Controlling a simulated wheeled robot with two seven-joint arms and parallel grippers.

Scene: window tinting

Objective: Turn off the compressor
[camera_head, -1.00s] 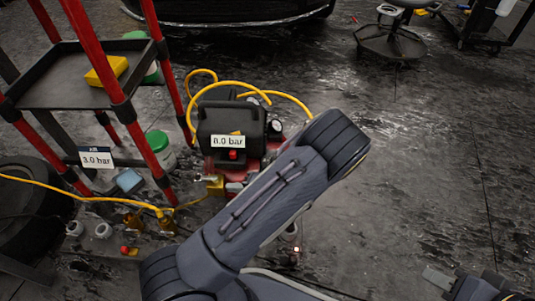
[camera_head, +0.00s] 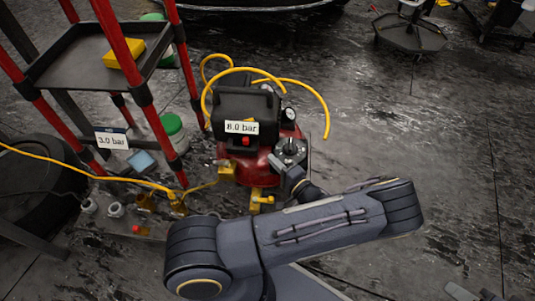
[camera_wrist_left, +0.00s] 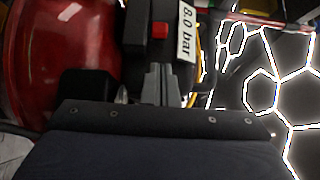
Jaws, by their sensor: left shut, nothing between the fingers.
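The compressor has a red tank (camera_head: 262,165) and a black housing (camera_head: 226,112) with an "8.0 bar" label. Its red switch (camera_head: 246,141) sits just below the label and shows in the wrist view too (camera_wrist_left: 160,30). My left gripper (camera_wrist_left: 160,68) is shut and empty, its fingertips just below the red switch in the wrist view. In the head view the left gripper (camera_head: 289,152) is beside the front right of the compressor, and its fingertips are hard to make out. I cannot tell whether they touch the switch. Part of my right gripper (camera_head: 460,291) shows at the bottom right edge.
A red-posted cart (camera_head: 85,75) with a yellow box (camera_head: 123,53) stands left of the compressor. A yellow hose (camera_head: 90,176) crosses to brass fittings, and another loops over the compressor. A tyre (camera_head: 40,190) lies at the left.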

